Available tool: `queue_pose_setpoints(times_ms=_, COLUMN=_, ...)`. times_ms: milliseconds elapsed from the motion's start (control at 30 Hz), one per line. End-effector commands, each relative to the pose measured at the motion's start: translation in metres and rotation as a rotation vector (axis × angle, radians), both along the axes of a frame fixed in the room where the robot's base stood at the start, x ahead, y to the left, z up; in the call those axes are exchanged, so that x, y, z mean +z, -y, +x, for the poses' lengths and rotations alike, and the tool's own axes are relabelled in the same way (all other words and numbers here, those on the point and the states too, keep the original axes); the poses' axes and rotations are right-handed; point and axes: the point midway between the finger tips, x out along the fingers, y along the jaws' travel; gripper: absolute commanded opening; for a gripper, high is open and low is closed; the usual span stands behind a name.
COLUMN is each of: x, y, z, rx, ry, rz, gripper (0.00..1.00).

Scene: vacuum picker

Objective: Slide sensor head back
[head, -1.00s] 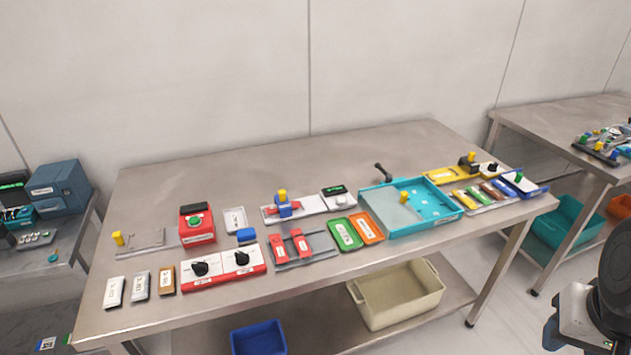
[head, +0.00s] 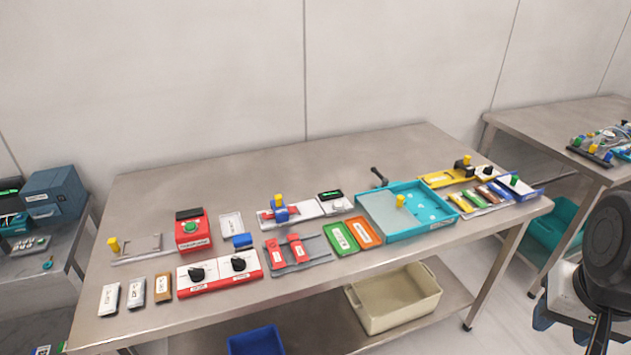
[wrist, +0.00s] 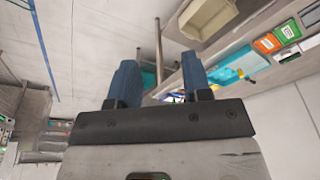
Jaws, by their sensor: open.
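My gripper shows in the wrist view (wrist: 160,76) with its two blue fingers apart and nothing between them. In the head view my arm is at the lower right, away from the table. A blue block with a yellow knob (head: 281,211) sits on a pale rail plate (head: 303,208) in the middle of the table. A dark block with a yellow knob (head: 463,165) sits on a yellow rail plate (head: 436,180) at the far right. I cannot tell which of these sliders is the sensor head, and their labels are too small to read.
A teal tray (head: 415,234) with a grey lid stands right of the middle. The back of the steel table (head: 250,170) is clear. A second table (head: 560,130) stands at right.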

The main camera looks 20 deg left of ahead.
Motion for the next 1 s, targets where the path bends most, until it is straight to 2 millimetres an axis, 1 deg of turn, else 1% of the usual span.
queue_pose_setpoints(times_ms=33, x=0.003, y=-0.004, z=0.009, rx=-0.006, ry=-0.004, rz=0.005, gripper=0.45)
queue_pose_setpoints(times_ms=267, x=0.016, y=-0.03, z=0.054, rx=-0.063, ry=-0.024, rz=0.029, gripper=0.45)
queue_pose_setpoints(times_ms=467, x=0.025, y=-0.059, z=0.095, rx=-0.117, ry=-0.044, rz=0.049, gripper=0.45)
queue_pose_setpoints(times_ms=767, x=0.03, y=-0.112, z=0.153, rx=-0.2, ry=-0.073, rz=0.073, gripper=0.45)
queue_pose_setpoints(times_ms=1000, x=0.028, y=-0.162, z=0.197, rx=-0.266, ry=-0.096, rz=0.088, gripper=0.45)
